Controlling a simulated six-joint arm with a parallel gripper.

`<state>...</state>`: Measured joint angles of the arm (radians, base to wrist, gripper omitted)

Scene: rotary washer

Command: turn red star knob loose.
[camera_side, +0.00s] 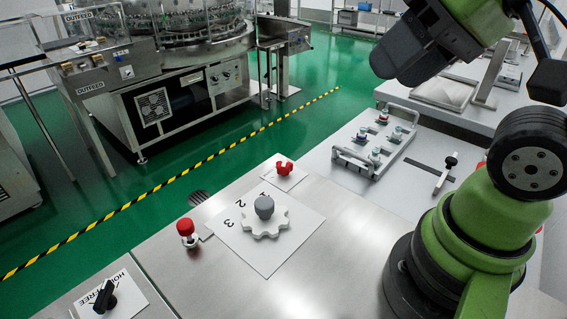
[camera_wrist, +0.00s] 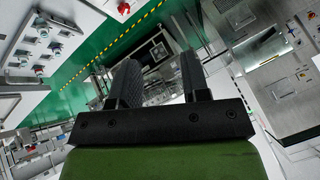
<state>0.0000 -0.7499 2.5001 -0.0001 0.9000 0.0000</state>
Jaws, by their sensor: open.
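The red star knob (camera_side: 284,168) sits on a small white plate on the steel worktop, behind a larger white plate numbered 1, 2, 3. A red knob that looks like it shows at the top edge of the wrist view (camera_wrist: 123,7). My gripper (camera_wrist: 157,68) is open, with two dark fingers apart and nothing between them. In the side view my gripper (camera_side: 400,55) is at the upper right, high above the worktop and well away from the star knob.
A white toothed dial (camera_side: 264,222) with a grey knob stands in front of the star knob. A red mushroom button (camera_side: 186,230) is to its left. A handled tray (camera_side: 350,157) with several small fittings is to the right. A black switch (camera_side: 104,295) is at the front left.

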